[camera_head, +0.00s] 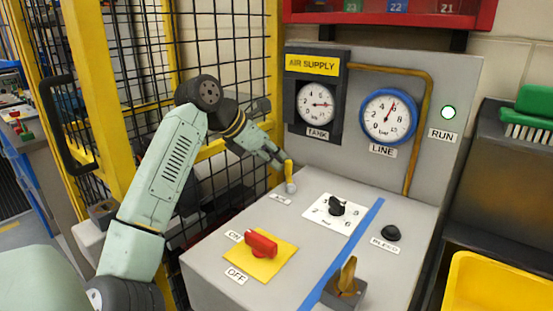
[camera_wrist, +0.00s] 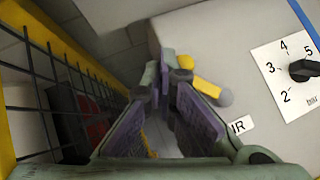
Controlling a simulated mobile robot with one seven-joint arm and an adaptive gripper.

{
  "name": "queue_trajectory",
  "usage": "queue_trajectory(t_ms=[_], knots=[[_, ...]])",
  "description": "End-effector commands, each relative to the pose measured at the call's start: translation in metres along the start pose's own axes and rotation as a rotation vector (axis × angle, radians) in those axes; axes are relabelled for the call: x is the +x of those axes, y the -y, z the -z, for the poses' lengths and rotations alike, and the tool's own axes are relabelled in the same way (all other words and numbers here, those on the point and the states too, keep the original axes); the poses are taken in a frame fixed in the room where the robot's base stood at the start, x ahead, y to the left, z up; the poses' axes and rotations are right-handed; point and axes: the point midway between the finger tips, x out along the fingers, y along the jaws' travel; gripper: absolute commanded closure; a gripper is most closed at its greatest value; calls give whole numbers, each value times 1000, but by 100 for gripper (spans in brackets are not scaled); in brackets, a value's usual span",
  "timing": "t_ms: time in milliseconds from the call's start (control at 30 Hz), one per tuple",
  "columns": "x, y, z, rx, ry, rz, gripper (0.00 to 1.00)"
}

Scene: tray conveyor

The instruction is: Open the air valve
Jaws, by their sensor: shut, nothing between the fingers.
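The air valve has a yellow lever (camera_head: 289,173) with a rounded grey end, at the back left of the grey panel beside a small label. In the wrist view the lever (camera_wrist: 207,88) lies just right of my fingertips, partly hidden by a finger. The label (camera_wrist: 239,126) there reads "IR", its start hidden. My gripper (camera_head: 279,163) reaches in from the left, low beside the lever. In the wrist view my gripper (camera_wrist: 164,82) has its fingers together with nothing between them. I cannot tell whether a finger touches the lever.
The panel carries a red ON/OFF switch (camera_head: 261,245), a black regulator knob (camera_head: 337,207), a black bleed button (camera_head: 390,233) and a brass-coloured lever (camera_head: 347,274). TANK (camera_head: 318,104) and LINE (camera_head: 389,116) gauges are behind. A yellow-framed mesh fence (camera_head: 225,50) stands close at left.

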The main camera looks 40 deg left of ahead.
Motion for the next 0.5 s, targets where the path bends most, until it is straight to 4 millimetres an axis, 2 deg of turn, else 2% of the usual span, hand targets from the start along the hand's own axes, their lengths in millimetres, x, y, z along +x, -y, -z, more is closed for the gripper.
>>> queue_trajectory(t_ms=[500], knots=[[-1,7,4,2,0,1,100]])
